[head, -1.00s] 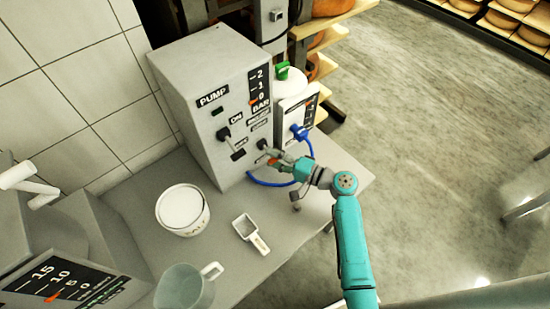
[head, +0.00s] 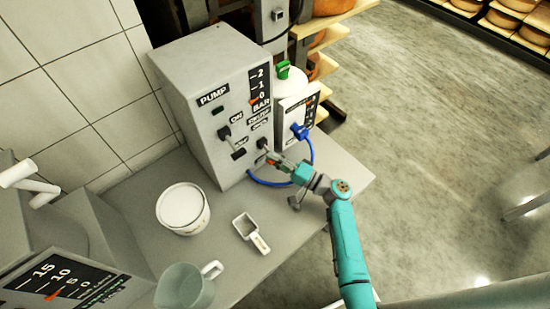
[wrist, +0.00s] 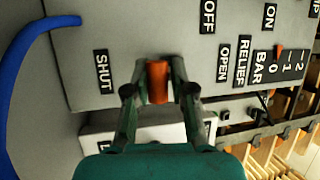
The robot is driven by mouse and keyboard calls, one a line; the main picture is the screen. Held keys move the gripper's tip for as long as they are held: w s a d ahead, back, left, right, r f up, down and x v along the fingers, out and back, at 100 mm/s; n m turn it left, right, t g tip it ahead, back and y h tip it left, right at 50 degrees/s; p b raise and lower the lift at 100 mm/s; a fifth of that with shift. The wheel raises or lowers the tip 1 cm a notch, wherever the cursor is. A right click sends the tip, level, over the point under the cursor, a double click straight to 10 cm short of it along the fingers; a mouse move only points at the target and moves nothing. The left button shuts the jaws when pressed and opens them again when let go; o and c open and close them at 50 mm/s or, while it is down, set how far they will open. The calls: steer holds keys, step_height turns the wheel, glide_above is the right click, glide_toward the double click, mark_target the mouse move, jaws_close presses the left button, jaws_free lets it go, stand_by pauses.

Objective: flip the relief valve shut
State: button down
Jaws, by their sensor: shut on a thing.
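The relief valve's orange lever tip (wrist: 158,80) stands out from the grey pump box (head: 210,95). In the wrist view it lies between the OPEN label (wrist: 222,62) and the SHUT label (wrist: 103,72). My gripper (wrist: 159,72) is shut on this lever, with one dark finger on each side. In the head view my gripper (head: 270,157) is at the lower right of the box's front face. There the fingers and arm partly hide the valve and its lower label. The lever's pivot is hidden in the wrist view.
A blue hose (head: 268,183) curves below my gripper to a blue fitting (head: 300,131) on the right. A white tub (head: 183,208), a white scoop (head: 250,232) and a clear jug (head: 184,287) stand on the grey bench (head: 130,205). The pump switch (head: 225,133) sits left of the valve.

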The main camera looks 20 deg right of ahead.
steer(key=shift+f, duration=0.2)
steer(key=c, duration=0.9)
jaws_free()
steer(key=shift+c, duration=0.2)
steer(key=v, duration=1.1)
steer(key=shift+s+d+f, duration=0.1)
steer(key=shift+s+d, duration=0.15)
steer(key=shift+s, duration=0.05)
